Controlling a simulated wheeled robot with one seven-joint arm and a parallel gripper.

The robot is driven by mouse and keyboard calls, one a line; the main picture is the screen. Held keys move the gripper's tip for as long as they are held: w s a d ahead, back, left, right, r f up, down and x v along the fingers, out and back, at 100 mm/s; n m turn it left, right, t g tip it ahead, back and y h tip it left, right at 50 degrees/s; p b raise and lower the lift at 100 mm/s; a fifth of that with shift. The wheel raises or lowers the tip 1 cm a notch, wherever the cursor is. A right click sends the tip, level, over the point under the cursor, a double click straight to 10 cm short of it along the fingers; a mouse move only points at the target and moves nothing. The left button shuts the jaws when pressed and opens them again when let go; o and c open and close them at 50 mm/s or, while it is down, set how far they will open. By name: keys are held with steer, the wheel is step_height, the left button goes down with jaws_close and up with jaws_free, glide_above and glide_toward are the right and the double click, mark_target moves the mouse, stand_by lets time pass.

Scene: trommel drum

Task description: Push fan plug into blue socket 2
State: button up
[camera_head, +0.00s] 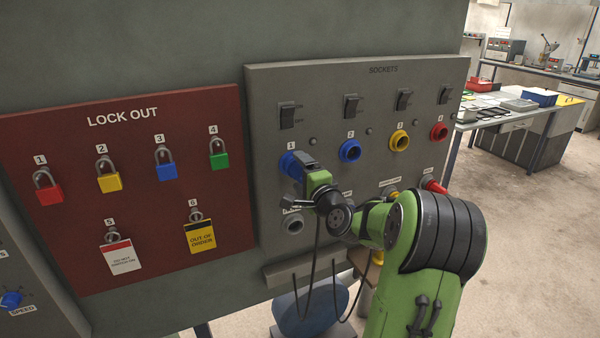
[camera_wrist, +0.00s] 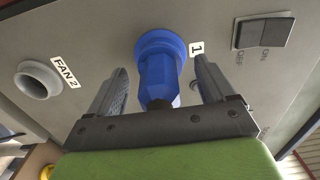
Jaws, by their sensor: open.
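The grey sockets panel (camera_head: 320,110) has a top row of numbered sockets. Blue socket 2 (camera_head: 350,151) shows an open dark hole. A blue plug (camera_wrist: 158,78) sits in blue socket 1 (camera_head: 288,163); its label does not show, so I cannot tell if it is the fan plug. My gripper (camera_head: 302,163) is at socket 1. In the wrist view my gripper (camera_wrist: 162,82) is open, with one finger on each side of the blue plug and visible gaps. A grey holder (camera_wrist: 38,80) labelled FAN 2 is empty; it also shows in the head view (camera_head: 293,222).
Switches (camera_head: 351,107) sit above the sockets. Yellow socket 3 (camera_head: 399,140) and red socket 4 (camera_head: 439,131) are to the right. A red plug (camera_head: 434,186) sits lower right. Dark cables (camera_head: 312,262) hang below my gripper. The lock-out board (camera_head: 75,200) with padlocks is left.

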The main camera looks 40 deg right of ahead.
steer(key=shift+c, duration=0.2)
stand_by(0.5)
jaws_close()
stand_by(0.3)
steer(key=shift+b+v, duration=1.55)
steer(key=shift+v, duration=1.4)
steer(key=b+v, duration=0.2)
steer(key=v, duration=0.3)
steer(key=shift+a, duration=0.1)
